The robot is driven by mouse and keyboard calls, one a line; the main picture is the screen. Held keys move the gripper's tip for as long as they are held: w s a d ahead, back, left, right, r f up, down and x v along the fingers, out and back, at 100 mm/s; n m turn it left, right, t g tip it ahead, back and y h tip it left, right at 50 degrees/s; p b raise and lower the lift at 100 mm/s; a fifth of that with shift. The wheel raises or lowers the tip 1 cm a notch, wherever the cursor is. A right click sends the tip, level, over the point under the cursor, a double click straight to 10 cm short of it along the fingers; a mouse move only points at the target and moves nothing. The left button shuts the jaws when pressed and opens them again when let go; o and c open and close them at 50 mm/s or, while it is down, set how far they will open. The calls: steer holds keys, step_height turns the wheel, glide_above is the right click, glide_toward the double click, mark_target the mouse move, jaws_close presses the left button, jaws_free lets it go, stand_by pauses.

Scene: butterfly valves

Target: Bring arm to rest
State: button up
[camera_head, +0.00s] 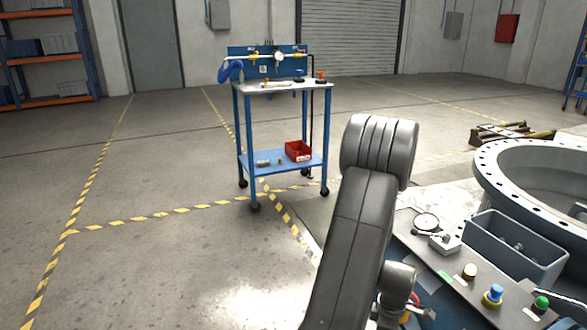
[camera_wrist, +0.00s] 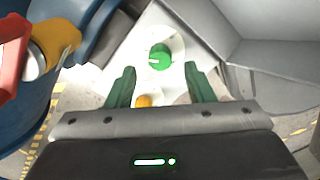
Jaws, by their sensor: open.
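My gripper (camera_wrist: 160,72) shows in the wrist view with two dark green fingers spread apart and nothing held between them. Beyond the fingers is a round green knob (camera_wrist: 160,57) on a white surface. A small orange-yellow round part (camera_wrist: 143,101) shows lower down between the fingers. I cannot tell whether the fingers touch anything. In the head view my grey arm rises from the bottom middle and bends at the top. The gripper itself is not clearly seen there.
In the head view, a bench (camera_head: 430,262) at the right holds a grey bin (camera_head: 515,248), a gauge (camera_head: 426,222) and several knobs, one green (camera_head: 541,304). A large flange ring (camera_head: 490,178) stands behind. A blue cart (camera_head: 238,125) is farther off. Floor at left is clear.

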step_height(320, 180, up, 11)
steer(key=p, duration=0.3)
step_height(320, 180, down, 14)
steer(key=b, duration=0.5)
steer(key=shift+f, duration=0.25)
steer(key=m, duration=1)
steer(key=shift+m, duration=0.3)
steer(key=m, duration=0.5)
steer(key=shift+p, duration=0.3)
steer(key=m, duration=0.5)
steer(key=shift+m, duration=0.4)
steer(key=shift+r, duration=0.1)
